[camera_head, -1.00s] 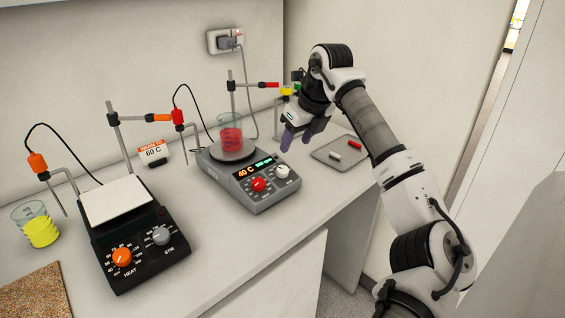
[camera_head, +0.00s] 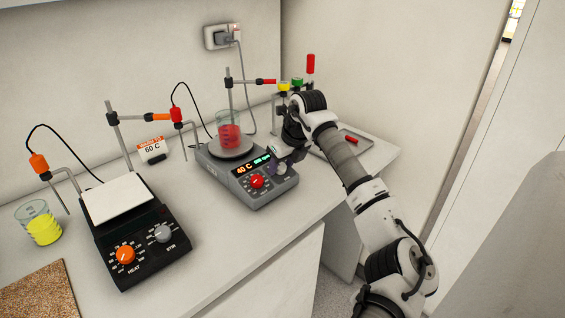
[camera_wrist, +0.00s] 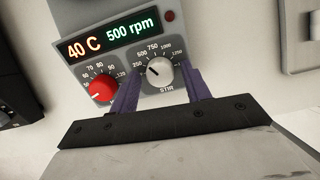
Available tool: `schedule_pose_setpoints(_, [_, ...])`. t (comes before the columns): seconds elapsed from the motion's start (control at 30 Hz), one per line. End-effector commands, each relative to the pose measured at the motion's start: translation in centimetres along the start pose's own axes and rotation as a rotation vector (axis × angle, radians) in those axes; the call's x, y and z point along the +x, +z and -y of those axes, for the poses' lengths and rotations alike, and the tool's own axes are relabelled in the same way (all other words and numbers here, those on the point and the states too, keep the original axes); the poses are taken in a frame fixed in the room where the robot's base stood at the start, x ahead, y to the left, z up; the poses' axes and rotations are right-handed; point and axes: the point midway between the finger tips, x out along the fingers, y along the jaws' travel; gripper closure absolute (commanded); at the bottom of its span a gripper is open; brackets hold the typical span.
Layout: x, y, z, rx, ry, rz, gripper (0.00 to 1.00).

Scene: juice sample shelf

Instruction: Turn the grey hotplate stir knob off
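The grey hotplate (camera_head: 240,200) holds a beaker of red liquid (camera_head: 228,133) on its plate. In the wrist view its display (camera_wrist: 112,36) reads 40 C and 500 rpm. The grey stir knob (camera_wrist: 158,72) has its pointer mark toward the upper left, near 500. The red heat knob (camera_wrist: 102,88) sits to its left. My gripper (camera_wrist: 162,75) has its purple fingers apart, one on each side of the stir knob; I cannot tell whether they touch it. In the head view, my gripper (camera_head: 286,165) is over the right of the panel and partly hides the stir knob.
A black hotplate (camera_head: 140,245) with orange and grey knobs stands at left, beside a beaker of yellow liquid (camera_head: 40,226). A 60 C sign (camera_head: 153,151) stands behind. A tray (camera_head: 362,150) lies to the right, partly behind my arm. Clamp stands and cables are behind the hotplates.

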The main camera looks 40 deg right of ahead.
Motion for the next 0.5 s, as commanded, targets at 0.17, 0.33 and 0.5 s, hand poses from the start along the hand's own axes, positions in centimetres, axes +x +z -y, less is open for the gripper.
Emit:
schedule_pose_setpoints(0.17, [-0.04,0.0,0.01,0.0,0.0,0.0,0.77])
schedule_pose_setpoints(0.33, [-0.05,0.01,0.01,0.0,0.0,0.0,0.93])
schedule_pose_setpoints(0.5, [-0.02,-0.01,0.02,-0.014,0.001,0.0,0.93])
